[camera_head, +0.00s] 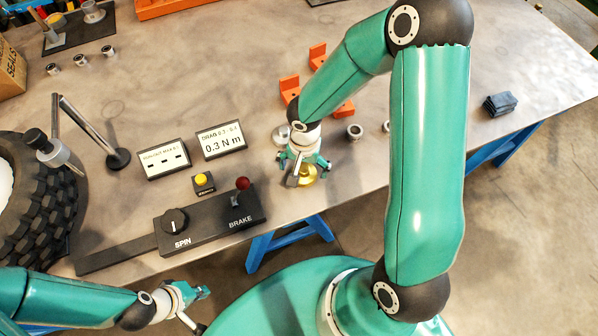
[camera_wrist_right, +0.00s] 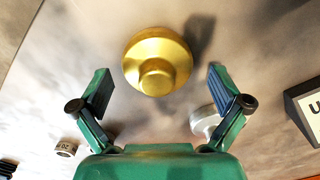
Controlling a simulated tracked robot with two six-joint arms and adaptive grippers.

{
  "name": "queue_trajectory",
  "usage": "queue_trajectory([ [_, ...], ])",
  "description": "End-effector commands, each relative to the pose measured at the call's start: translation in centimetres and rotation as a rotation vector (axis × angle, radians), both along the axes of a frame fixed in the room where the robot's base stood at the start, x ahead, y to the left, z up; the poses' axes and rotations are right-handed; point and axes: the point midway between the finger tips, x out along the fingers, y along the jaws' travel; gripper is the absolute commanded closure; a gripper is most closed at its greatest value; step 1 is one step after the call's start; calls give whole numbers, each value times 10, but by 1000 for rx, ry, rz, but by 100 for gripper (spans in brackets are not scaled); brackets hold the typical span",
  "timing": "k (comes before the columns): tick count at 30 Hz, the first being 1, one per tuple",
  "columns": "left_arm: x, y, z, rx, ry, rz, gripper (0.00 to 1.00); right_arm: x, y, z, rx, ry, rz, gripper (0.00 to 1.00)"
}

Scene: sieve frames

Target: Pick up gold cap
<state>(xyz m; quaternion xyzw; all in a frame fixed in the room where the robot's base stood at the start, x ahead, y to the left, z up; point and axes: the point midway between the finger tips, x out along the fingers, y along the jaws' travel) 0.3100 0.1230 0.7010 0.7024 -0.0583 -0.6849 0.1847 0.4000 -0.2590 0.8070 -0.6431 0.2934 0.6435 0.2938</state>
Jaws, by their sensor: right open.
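The gold cap (camera_wrist_right: 157,62) is a round, stepped brass-coloured piece on the table top. In the head view the gold cap (camera_head: 307,178) shows just beneath my right gripper (camera_head: 303,172). In the right wrist view my right gripper (camera_wrist_right: 160,88) is open, its two fingers spread to either side, with the cap centred a little beyond the fingertips and touching neither. My left gripper (camera_head: 195,305) is low at the left of the head view, away from the cap; its jaw state is unclear.
A silvery round part (camera_wrist_right: 205,120) lies close by the right finger in the wrist view. Orange brackets (camera_head: 318,55) and a small metal ring (camera_head: 354,131) lie near the right arm. A SPIN/BRAKE control box (camera_head: 190,222) and a 0.3 N m display (camera_head: 220,140) stand left of the cap.

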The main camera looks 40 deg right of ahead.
Motion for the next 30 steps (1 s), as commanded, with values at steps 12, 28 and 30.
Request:
queue_trajectory([
  [12, 0, 0, 0, 0, 0, 0, 100, 0, 0, 0, 0, 0, 0, 47],
  [28, 0, 0, 1, 0, 0, 0, 100, 1, 0, 8, -3, -1, 1, 64],
  [30, 0, 0, 2, 0, 0, 0, 100, 1, 0, 14, -2, -3, -1, 64],
])
